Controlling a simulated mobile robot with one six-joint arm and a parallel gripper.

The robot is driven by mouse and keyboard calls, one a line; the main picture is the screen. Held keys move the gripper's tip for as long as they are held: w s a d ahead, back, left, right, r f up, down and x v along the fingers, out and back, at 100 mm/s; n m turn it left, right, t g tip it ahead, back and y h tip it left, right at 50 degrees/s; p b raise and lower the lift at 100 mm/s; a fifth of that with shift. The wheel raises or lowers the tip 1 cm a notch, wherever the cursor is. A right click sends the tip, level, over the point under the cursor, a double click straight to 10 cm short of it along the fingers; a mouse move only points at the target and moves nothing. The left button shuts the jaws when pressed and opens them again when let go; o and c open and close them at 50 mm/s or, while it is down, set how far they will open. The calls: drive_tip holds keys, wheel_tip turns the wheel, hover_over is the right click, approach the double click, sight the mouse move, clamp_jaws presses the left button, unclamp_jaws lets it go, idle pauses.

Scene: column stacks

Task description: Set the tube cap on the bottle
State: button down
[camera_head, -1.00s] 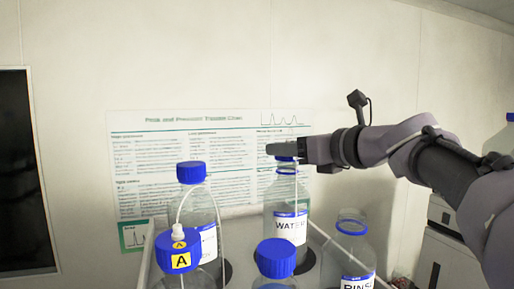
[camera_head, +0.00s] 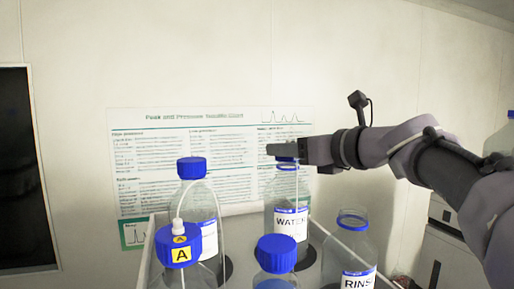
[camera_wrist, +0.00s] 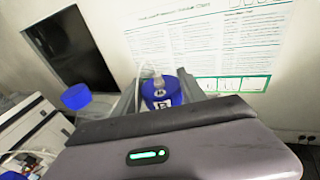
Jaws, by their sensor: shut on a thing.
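The tube cap (camera_head: 178,247) is blue with a yellow "A" label, a white fitting and a thin tube arching from it. The clear WATER bottle (camera_head: 287,222) stands upright at the centre right. My gripper (camera_head: 283,150) is over its neck, shut on a blue cap (camera_head: 287,159) at the bottle's top.
A bottle with a blue cap (camera_head: 191,167) stands behind the tube cap. Another blue-capped bottle (camera_head: 276,253) is at the front centre. The RINSE bottle (camera_head: 354,250) at the right has an uncapped neck. All stand close together on a tray (camera_head: 147,262). A poster wall is behind.

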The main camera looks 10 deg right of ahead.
drive_tip(key=shift+f, duration=0.2)
drive_tip(key=shift+f+b, duration=0.25)
drive_tip(key=shift+b, duration=0.05)
idle(0.3)
drive_tip(key=c, duration=0.6)
unclamp_jaws()
drive_tip(key=v, duration=1.7)
drive_tip(key=shift+s+d+r+b, duration=0.1)
drive_tip(key=shift+s+b, duration=0.15)
drive_tip(key=shift+b, duration=0.05)
